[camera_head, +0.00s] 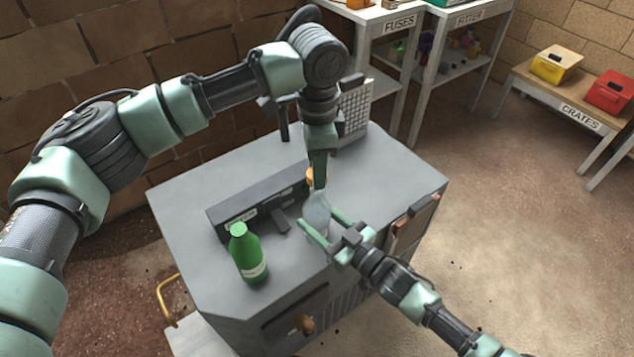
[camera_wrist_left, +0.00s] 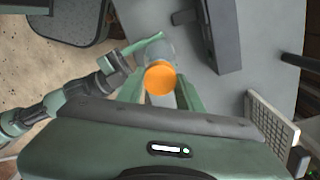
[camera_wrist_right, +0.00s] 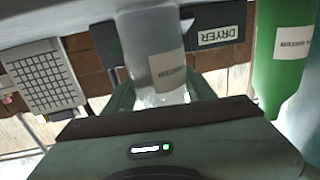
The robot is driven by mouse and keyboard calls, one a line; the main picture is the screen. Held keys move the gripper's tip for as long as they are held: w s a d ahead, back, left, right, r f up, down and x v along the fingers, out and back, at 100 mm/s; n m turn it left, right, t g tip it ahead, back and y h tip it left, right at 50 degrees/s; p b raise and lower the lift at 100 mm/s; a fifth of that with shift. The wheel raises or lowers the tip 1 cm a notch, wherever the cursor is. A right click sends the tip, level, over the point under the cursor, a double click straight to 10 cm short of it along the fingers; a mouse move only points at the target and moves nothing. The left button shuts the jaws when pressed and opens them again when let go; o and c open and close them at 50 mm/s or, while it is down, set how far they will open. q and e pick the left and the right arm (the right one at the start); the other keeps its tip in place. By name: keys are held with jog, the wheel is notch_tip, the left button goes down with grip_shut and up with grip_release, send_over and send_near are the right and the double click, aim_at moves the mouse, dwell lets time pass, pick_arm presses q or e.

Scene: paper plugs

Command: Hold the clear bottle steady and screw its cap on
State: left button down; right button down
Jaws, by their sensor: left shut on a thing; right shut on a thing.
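The clear bottle (camera_head: 316,213) stands upright on the grey cabinet top, and it also shows in the right wrist view (camera_wrist_right: 150,45) with a pale label. My right gripper (camera_head: 326,232) is shut on its body from the front right. The orange cap (camera_head: 312,174) is at the top of the bottle, seen from above as a round disc in the left wrist view (camera_wrist_left: 160,78). My left gripper (camera_head: 318,180) points down and is shut on the cap. The fingers partly hide the cap and neck, so I cannot tell how far the cap is seated.
A green bottle (camera_head: 248,255) stands to the left on the cabinet top (camera_head: 185,200). A dark long block labelled DRYER (camera_wrist_right: 218,36) lies behind the bottles. A pale gridded panel (camera_head: 354,108) stands at the back. Shelves (camera_head: 440,60) and a crates bench (camera_head: 575,105) are farther off.

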aim_at(317, 196)
pick_arm(q)
jog(key=shift+f, duration=0.95)
jog(key=shift+f, duration=0.15)
jog(key=shift+f, duration=0.75)
jog(key=shift+f, duration=0.55)
